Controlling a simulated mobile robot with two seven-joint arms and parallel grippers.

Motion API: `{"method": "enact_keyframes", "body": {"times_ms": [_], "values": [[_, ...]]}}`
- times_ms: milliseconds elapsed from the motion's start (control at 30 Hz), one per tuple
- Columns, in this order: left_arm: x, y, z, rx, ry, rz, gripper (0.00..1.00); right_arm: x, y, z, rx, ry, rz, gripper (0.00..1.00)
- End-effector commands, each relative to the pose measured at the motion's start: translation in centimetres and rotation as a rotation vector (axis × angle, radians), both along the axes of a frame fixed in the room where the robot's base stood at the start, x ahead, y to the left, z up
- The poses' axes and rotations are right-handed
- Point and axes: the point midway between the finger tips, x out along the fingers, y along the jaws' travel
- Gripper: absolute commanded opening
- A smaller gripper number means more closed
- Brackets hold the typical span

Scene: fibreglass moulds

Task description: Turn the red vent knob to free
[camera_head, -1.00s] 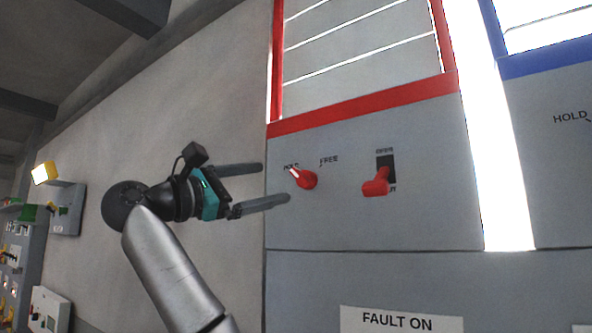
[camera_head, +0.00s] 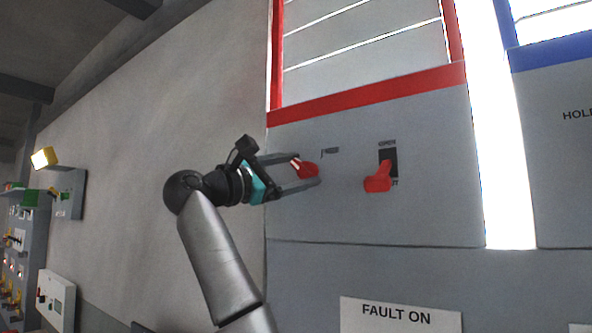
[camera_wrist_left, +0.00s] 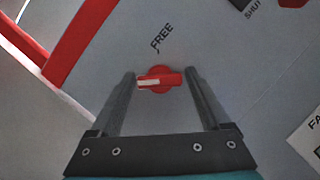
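The red vent knob (camera_head: 308,170) is on the grey panel under the red frame, its white pointer mark toward the upper left. In the left wrist view the knob (camera_wrist_left: 160,79) lies between the fingertips, its bar running across from finger to finger, with the FREE label (camera_wrist_left: 162,38) above it. My left gripper (camera_head: 308,171) is open around the knob; in the wrist view its fingers (camera_wrist_left: 161,78) stand on either side, and I cannot tell whether they touch it. My right gripper is not in view.
A red switch lever (camera_head: 378,180) sits in a black slot just right of the knob. A FAULT ON label (camera_head: 398,315) is on the panel below.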

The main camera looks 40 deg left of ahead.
Motion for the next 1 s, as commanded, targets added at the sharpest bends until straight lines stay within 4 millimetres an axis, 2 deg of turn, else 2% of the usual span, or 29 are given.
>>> {"method": "enact_keyframes", "body": {"times_ms": [67,600,1000], "values": [[-0.03,0.00,0.02,0.000,0.000,0.000,0.70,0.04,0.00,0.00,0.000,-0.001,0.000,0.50],[-0.03,0.00,0.00,0.000,0.001,-0.001,0.12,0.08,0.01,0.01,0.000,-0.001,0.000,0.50],[-0.07,0.11,0.04,0.089,0.013,0.000,0.12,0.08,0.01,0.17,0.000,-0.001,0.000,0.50]]}}
